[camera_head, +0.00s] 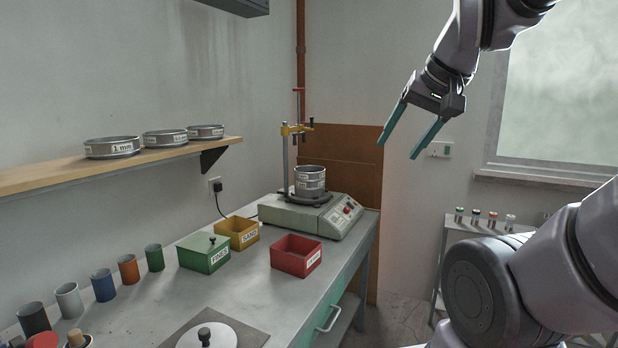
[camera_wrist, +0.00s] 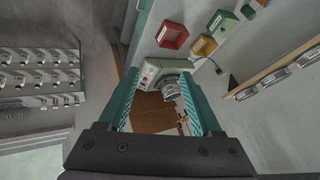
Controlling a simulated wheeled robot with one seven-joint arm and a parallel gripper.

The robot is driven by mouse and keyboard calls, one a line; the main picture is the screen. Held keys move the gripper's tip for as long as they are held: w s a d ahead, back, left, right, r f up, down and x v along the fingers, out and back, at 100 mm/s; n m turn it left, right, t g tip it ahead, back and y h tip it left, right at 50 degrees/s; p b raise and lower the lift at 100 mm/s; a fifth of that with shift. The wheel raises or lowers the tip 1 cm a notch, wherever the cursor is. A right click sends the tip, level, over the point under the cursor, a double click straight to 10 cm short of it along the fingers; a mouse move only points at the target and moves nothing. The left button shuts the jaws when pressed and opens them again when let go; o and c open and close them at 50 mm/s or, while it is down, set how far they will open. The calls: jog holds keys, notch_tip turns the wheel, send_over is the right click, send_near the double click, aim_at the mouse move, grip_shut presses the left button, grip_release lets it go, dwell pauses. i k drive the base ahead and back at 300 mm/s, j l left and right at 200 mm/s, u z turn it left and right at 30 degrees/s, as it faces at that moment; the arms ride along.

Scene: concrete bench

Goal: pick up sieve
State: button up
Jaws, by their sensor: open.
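Three round metal sieves rest on the wooden wall shelf in the head view: one labelled "1 mm" (camera_head: 112,147) at the left, a middle sieve (camera_head: 165,137), and a right sieve (camera_head: 206,132). Another metal sieve, or a stack of them (camera_head: 310,181), stands on the shaker machine (camera_head: 313,214) on the bench. It also shows between my fingers in the wrist view (camera_wrist: 171,88), some way off. My gripper (camera_head: 397,148) is open and empty, high in the air to the right of the shaker. The shelf sieves show at the right of the wrist view (camera_wrist: 278,76).
A red box (camera_head: 296,256), a yellow box (camera_head: 238,233) and a lidded green box (camera_head: 204,252) stand on the bench (camera_head: 258,290). Several coloured cylinders line its left side. A post with a yellow clamp (camera_head: 296,129) rises behind the shaker. A small rack (camera_head: 480,224) stands at right.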

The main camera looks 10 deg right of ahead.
aim_at(310, 174)
jog(key=i+l, duration=1)
jog(key=i+l+u, duration=0.1)
jog(key=i+l, duration=0.2)
jog(key=i+l+u, duration=0.1)
jog(key=i+l, duration=0.2)
jog(key=l, duration=0.15)
jog(key=i+l+u, duration=0.1)
jog(key=i+l, duration=0.2)
jog(key=i+l+u, duration=0.1)
jog(key=i+l, duration=0.15)
jog(key=l, duration=0.25)
jog(key=u, duration=1.4)
